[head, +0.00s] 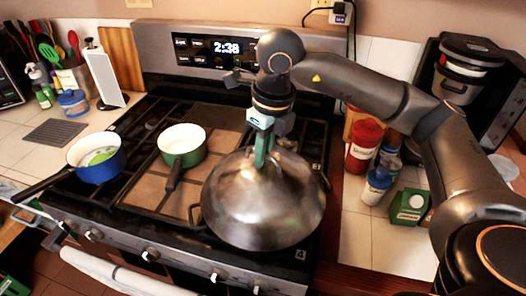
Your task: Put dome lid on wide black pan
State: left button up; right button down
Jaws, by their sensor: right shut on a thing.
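The dome lid (262,205) is a large, shiny metal dome at the right front of the stove. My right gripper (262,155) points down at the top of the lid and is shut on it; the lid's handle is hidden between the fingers. The wide black pan is mostly hidden under the lid; a dark loop handle (194,214) shows at the lid's left edge. I cannot tell whether the lid's rim touches the pan all around. My left gripper is not in view.
A blue pot (112,171) and a green pot (197,157) stand on the stove (150,200) to the left, with handles toward the front. Jars, including a red one (363,148), and a green box (409,207) stand on the right counter. A coffee maker is behind them.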

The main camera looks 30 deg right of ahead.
jog(key=shift+f, duration=0.15)
jog(key=c, duration=0.9)
grip_release()
jog(key=shift+r, duration=0.25)
jog(key=shift+s+d+r+p, duration=0.1)
jog(key=shift+s+r+p, duration=0.2)
jog(key=shift+r, duration=1.65)
jog(key=shift+s+d+r+p, duration=0.15)
jog(key=shift+s+r, duration=0.15)
jog(key=shift+r, duration=1.7)
jog(key=shift+s+a+r+p, duration=0.1)
jog(key=shift+s+r+p, duration=0.2)
jog(key=shift+r, duration=1.65)
